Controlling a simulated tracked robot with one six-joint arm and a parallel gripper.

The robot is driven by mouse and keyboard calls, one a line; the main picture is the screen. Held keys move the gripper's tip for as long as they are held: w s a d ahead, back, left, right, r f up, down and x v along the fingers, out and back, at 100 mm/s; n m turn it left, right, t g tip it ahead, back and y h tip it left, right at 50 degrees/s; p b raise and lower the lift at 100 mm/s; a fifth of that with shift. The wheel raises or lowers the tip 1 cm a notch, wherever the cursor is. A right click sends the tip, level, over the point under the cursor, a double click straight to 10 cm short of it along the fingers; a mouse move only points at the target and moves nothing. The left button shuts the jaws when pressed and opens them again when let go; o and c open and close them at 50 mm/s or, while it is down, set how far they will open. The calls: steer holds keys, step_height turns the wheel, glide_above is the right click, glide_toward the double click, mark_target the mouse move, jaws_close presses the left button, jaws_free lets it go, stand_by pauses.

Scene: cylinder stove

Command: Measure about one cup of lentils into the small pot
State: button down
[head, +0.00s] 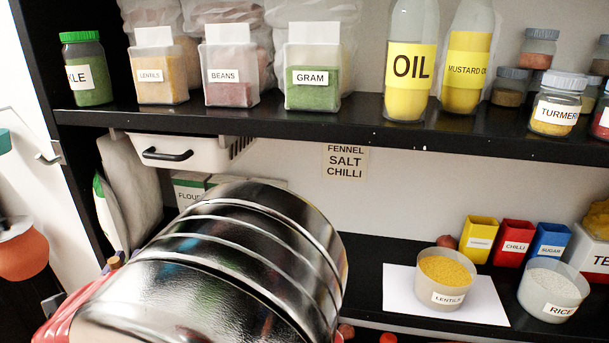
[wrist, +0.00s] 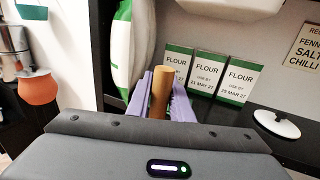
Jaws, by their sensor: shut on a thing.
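In the wrist view, my gripper (wrist: 163,82) has its purple fingers closed on either side of a tan, round handle (wrist: 160,95). What the handle belongs to is hidden. Only a small bit of the fingers and handle shows in the head view. An open tub of yellow lentils (head: 448,298), labelled LENTILS, stands on a white sheet (head: 400,290) on the lower shelf, well to the right of my gripper. I cannot make out the small pot.
A large shiny banded metal shape (head: 225,265) blocks the lower middle of the head view. Flour packs (wrist: 207,72) and a green-and-white bag (wrist: 133,45) stand near the fingers. A white lid (wrist: 277,124) lies right. A rice tub (head: 552,309) stands beside the lentils.

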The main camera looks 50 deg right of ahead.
steer(key=s+d+r+m+g+h, duration=0.25)
steer(key=s+d+g, duration=0.2)
steer(key=d, duration=0.75)
steer(key=s+d+r+m+g+h, duration=0.25)
steer(key=s+d+m+g, duration=0.2)
steer(key=d, duration=0.65)
steer(key=s+d+r+m+g+h, duration=0.25)
steer(key=s+d, duration=0.25)
steer(key=d, duration=0.7)
steer(key=s+d+r+m+g+y, duration=0.1)
steer(key=s+d+g, duration=0.4)
steer(key=s, duration=0.6)
steer(key=s+d+r+m+g+y, duration=0.2)
steer(key=s+d+m+g, duration=0.2)
steer(key=s, duration=0.7)
steer(key=s+d+r+m+g+y, duration=0.2)
steer(key=s+d+m+g, duration=0.2)
steer(key=s, duration=0.7)
steer(key=shift+s+d+r+g+y, duration=0.25)
steer(key=shift+s+d+g+y, duration=0.15)
steer(key=shift+d+g, duration=0.55)
steer(key=shift+f, duration=0.1)
step_height(320, 180, down, 12)
steer(key=shift+f, duration=0.2)
